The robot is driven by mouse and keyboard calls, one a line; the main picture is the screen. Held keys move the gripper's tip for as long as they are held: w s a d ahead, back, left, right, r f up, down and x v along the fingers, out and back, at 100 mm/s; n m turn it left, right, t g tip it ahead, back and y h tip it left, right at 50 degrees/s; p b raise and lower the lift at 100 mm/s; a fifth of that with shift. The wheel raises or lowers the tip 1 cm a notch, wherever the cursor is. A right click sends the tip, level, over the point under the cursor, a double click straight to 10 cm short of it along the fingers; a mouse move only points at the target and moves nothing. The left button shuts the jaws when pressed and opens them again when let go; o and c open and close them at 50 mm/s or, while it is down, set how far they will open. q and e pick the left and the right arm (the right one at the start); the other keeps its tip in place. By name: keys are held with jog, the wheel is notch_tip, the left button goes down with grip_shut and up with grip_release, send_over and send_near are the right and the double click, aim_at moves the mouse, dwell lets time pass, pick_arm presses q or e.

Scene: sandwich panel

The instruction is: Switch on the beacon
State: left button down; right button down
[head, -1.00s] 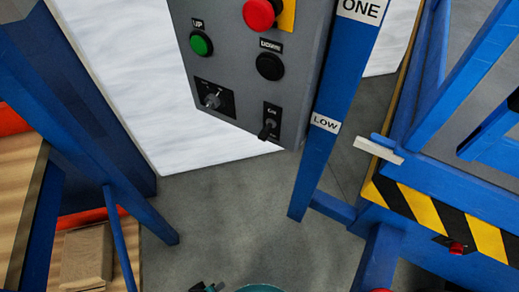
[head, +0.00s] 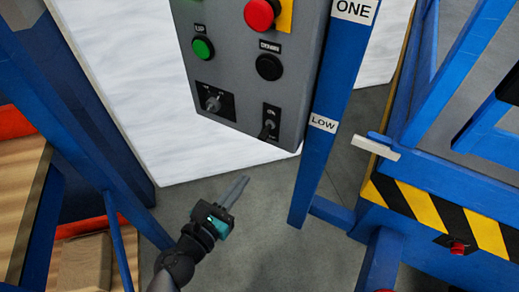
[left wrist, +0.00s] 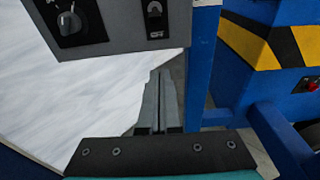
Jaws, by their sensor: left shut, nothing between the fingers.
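A grey control panel (head: 240,75) hangs beside a blue post. At its lower right is a small black toggle switch (head: 267,128), its lever pointing down; its label is too small to read surely. The switch also shows at the top of the left wrist view (left wrist: 154,10). At the panel's lower left is a rotary knob (head: 213,103), also in the left wrist view (left wrist: 68,23). My left gripper (head: 240,183) is shut and empty, below the panel's lower edge and apart from the switch. Its closed fingers (left wrist: 160,78) point up toward the panel. No beacon is identifiable.
The panel also carries a green UP button (head: 203,48), a black DOWN button (head: 269,67) and a red button (head: 261,13) on yellow. The blue post (head: 325,120) stands just right. A striped blue frame (head: 440,215) is further right. Grey floor lies below.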

aim_at(266, 133)
pick_arm(q)
jog(key=shift+r, duration=0.15)
jog(key=shift+w, duration=0.15)
jog(key=x, duration=1)
jog(key=shift+d, duration=0.1)
jog(key=r+p, duration=0.1)
jog(key=r, duration=0.1)
jog(key=shift+s+r+p, duration=0.25)
jog(key=shift+p, duration=0.15)
jog(key=shift+s+a+r+p, duration=0.15)
jog(key=shift+r+p, duration=0.1)
jog(key=shift+r, duration=0.15)
jog(key=shift+s+a+r+p, duration=0.1)
jog(key=shift+a+r+p, duration=0.05)
jog(key=shift+r+p, duration=0.15)
